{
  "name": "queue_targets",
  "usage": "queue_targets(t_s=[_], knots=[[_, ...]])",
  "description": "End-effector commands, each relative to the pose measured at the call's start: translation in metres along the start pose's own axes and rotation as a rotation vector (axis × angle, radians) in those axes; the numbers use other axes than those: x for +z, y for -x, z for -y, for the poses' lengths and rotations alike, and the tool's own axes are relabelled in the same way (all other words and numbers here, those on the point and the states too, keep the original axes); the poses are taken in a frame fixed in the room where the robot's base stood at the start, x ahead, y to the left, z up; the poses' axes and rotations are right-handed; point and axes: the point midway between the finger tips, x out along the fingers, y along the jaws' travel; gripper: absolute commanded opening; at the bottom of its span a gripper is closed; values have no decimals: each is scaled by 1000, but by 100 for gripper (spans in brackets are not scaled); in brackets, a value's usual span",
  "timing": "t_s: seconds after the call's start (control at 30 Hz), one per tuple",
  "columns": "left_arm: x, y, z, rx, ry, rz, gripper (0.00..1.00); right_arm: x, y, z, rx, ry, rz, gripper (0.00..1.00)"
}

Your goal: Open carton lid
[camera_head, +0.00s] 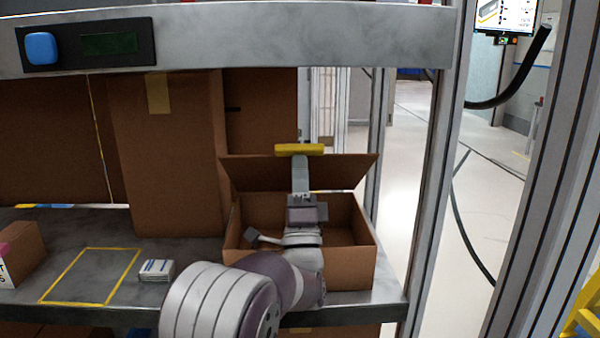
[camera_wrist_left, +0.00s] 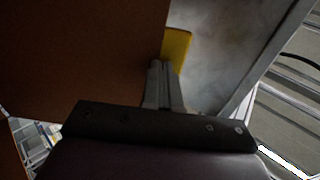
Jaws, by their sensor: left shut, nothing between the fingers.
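The brown carton (camera_head: 345,274) stands at the right end of the grey shelf. Its top is open and its inside shows, with no contents visible. Its lid (camera_head: 346,174) stands raised along the back edge, and a yellow tab (camera_head: 287,149) sits at its upper edge. My left gripper (camera_head: 299,160) reaches over the carton, fingers shut and empty, in front of the raised lid with its tips close to the tab. In the left wrist view, the lid's brown face (camera_wrist_left: 80,55) fills the upper left and the yellow tab (camera_wrist_left: 178,48) is beside the fingertips (camera_wrist_left: 160,68). Contact cannot be told.
A tall brown box (camera_head: 165,150) stands behind and left of the carton. A small white box (camera_head: 156,270) lies beside a yellow outlined square (camera_head: 92,276). A grey beam (camera_head: 250,35) crosses above, and metal posts (camera_head: 440,170) stand to the right.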

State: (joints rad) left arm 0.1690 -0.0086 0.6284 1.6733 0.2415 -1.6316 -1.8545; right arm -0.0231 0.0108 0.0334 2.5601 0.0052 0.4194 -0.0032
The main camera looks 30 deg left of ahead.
Motion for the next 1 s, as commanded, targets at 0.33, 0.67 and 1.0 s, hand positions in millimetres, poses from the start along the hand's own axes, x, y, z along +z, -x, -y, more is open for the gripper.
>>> queue_targets(t_s=[0.33,0.67,1.0], knots=[[0,-80,12,249,1,0,0,-10,85,0,0,0,0,43],[0,-150,-8,524,0,0,0,-21,173,0,0,0,0,43],[0,-186,-36,706,0,0,0,-28,234,0,0,0,0,43]])
